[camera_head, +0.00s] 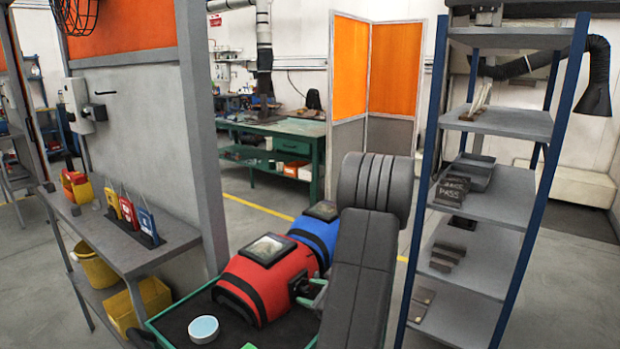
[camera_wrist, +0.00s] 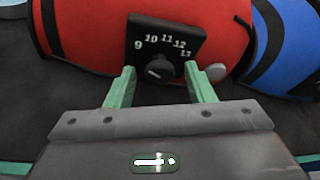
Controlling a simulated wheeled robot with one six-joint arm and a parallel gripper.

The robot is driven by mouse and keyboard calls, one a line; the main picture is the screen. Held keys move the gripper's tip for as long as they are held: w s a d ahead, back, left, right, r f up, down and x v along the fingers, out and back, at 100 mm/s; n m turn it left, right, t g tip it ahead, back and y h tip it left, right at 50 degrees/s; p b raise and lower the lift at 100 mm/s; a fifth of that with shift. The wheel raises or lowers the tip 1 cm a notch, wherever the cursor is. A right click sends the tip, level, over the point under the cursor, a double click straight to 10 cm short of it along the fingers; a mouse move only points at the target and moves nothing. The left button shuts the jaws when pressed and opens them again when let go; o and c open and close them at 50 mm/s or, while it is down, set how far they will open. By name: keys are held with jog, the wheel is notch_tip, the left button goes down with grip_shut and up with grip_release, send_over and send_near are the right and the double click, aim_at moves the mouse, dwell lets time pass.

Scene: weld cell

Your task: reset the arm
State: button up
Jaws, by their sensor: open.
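In the wrist view my gripper (camera_wrist: 159,82) is open. Its two green fingers stand either side of a black dial knob (camera_wrist: 160,70). The knob sits on a dark plate marked 9 to 13 on the red welding helmet (camera_wrist: 90,35). I cannot tell whether the fingers touch the knob. In the head view the red helmet (camera_head: 262,283) lies on a dark mat beside a blue helmet (camera_head: 318,236). My arm covers the right part of the red helmet's side there, and only a little of the gripper (camera_head: 316,296) shows.
A pale round tin (camera_head: 203,329) lies on the dark, green-edged surface (camera_head: 168,335). A grey shelf (camera_head: 110,240) with bins is at left. A tall blue-posted rack (camera_head: 490,205) stands close to the right of my arm. A green workbench (camera_head: 275,135) is behind, with open floor between.

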jog(key=shift+w+r+m+g+y+p, duration=0.15)
jog(key=shift+m+g+y+p, duration=0.55)
jog(key=shift+p, duration=3.4)
jog(key=shift+d+m, duration=0.15)
jog(key=shift+m, duration=0.45)
jog(key=b+v, duration=0.2)
jog(key=v, duration=1.1)
jog(key=shift+r+h, duration=0.2)
jog(key=shift+h, duration=0.1)
